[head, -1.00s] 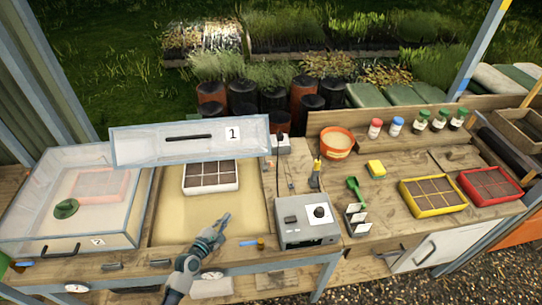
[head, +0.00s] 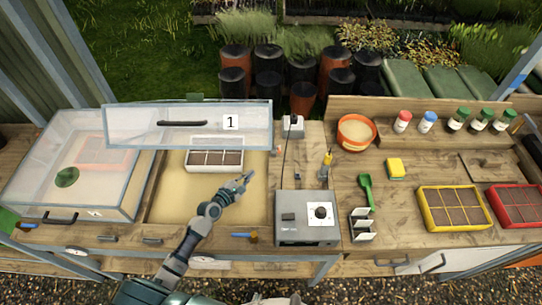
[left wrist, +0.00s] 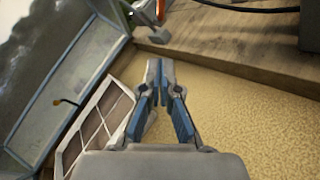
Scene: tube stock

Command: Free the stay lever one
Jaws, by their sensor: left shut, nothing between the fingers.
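The lid marked 1 (head: 190,137) is raised over the open sandy bed (head: 180,205). A small red-tipped part (head: 278,149) is at the bed's right edge near the lid; it may be the stay lever, but it is too small to be sure. In the left wrist view a grey metal piece (left wrist: 159,35) with a reddish part above it is on the wooden edge, beyond the fingertips. My left gripper (head: 246,177) is shut and empty above the bed's right side, apart from that part; its blue-padded fingers (left wrist: 157,68) meet. My right gripper is out of view.
A white-rimmed seed tray (head: 215,170) stands in the bed, left of my gripper. A grey control box (head: 307,232) with a knob and a cable stands right of the bed. A closed clear lid (head: 65,178) is at the left.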

